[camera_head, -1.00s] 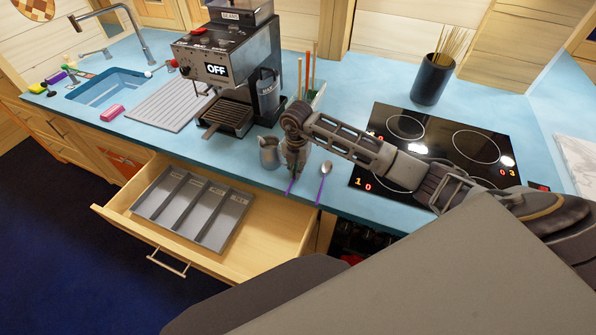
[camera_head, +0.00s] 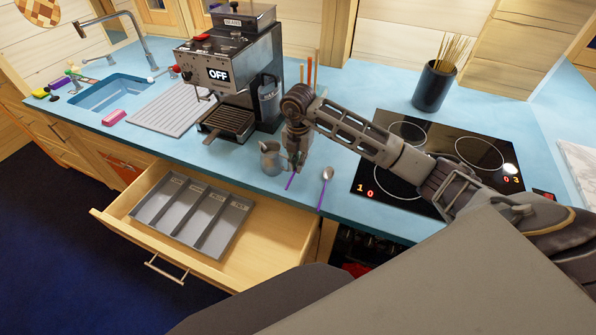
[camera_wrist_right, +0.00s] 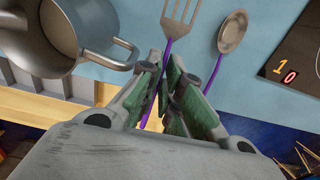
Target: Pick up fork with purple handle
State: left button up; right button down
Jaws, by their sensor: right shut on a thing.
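The fork with a purple handle (camera_wrist_right: 179,30) is in the right wrist view, its metal tines pointing to the top. Its purple handle runs down between the fingers of my right gripper (camera_wrist_right: 175,88), which are shut on it. In the head view, my right gripper (camera_head: 296,162) points down at the counter's front edge, and the fork's purple handle (camera_head: 290,182) sticks out below it. The fork's head is hidden there by the gripper. I cannot tell whether the fork still touches the counter. My left gripper is not in view.
A spoon with a purple handle (camera_head: 327,174) lies right of the fork. A metal pitcher (camera_head: 270,158) stands close on the left. An open drawer (camera_head: 262,262) holds a grey divided tray (camera_head: 228,231). The coffee machine (camera_head: 245,75) is behind, the hob (camera_head: 440,150) to the right.

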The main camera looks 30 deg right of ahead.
jog(key=shift+r, duration=1.8)
